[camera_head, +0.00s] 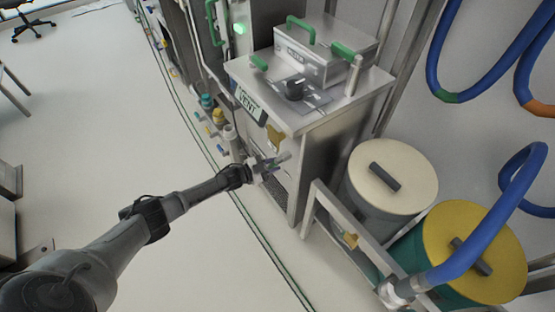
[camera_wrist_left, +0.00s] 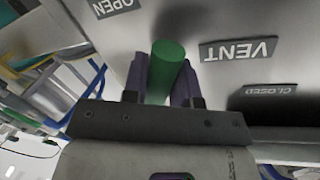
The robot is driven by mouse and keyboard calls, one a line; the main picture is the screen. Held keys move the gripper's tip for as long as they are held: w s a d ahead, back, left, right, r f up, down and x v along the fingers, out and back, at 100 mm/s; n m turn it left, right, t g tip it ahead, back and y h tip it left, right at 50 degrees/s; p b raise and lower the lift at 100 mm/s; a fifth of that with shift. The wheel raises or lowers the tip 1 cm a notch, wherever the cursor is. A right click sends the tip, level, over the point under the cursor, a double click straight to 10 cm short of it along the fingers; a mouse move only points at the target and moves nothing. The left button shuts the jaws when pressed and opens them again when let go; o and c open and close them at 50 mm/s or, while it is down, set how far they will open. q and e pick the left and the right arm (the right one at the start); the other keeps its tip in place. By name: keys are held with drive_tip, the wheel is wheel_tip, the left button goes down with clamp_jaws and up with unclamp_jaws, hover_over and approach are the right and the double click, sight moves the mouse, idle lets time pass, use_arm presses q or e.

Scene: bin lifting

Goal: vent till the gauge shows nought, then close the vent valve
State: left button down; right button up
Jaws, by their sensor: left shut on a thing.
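My left gripper (camera_head: 268,165) reaches the front of a steel cabinet (camera_head: 330,150). In the left wrist view my left gripper (camera_wrist_left: 163,85) is shut on a green vent valve handle (camera_wrist_left: 166,62), one finger on each side. The handle lies between an OPEN label (camera_wrist_left: 115,6) and a VENT label (camera_wrist_left: 238,49); a CLOSED label (camera_wrist_left: 270,92) is further right. The handle's pivot is hidden. I cannot make out a gauge reading. My right gripper is not in view.
A cream-lidded drum (camera_head: 408,165) and a yellow-lidded drum (camera_head: 490,225) stand right, behind a metal frame (camera_head: 335,215). Blue hoses (camera_head: 485,240) hang there.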

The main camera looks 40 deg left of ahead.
use_arm(q)
drive_tip(key=n, duration=0.1)
drive_tip(key=d+n, duration=0.2)
drive_tip(key=shift+s+d+f+h, duration=0.1)
drive_tip(key=shift+s+f+h, duration=0.2)
drive_tip(key=shift+f, duration=0.1)
drive_tip(key=shift+s+d+n+t, duration=0.15)
drive_tip(key=shift+d+n+t, duration=0.15)
drive_tip(key=shift+d+n, duration=0.4)
drive_tip(key=shift+n, duration=0.3)
drive_tip(key=c, duration=1.3)
unclamp_jaws()
drive_tip(key=o, duration=0.4)
drive_tip(key=shift+s+d, duration=0.1)
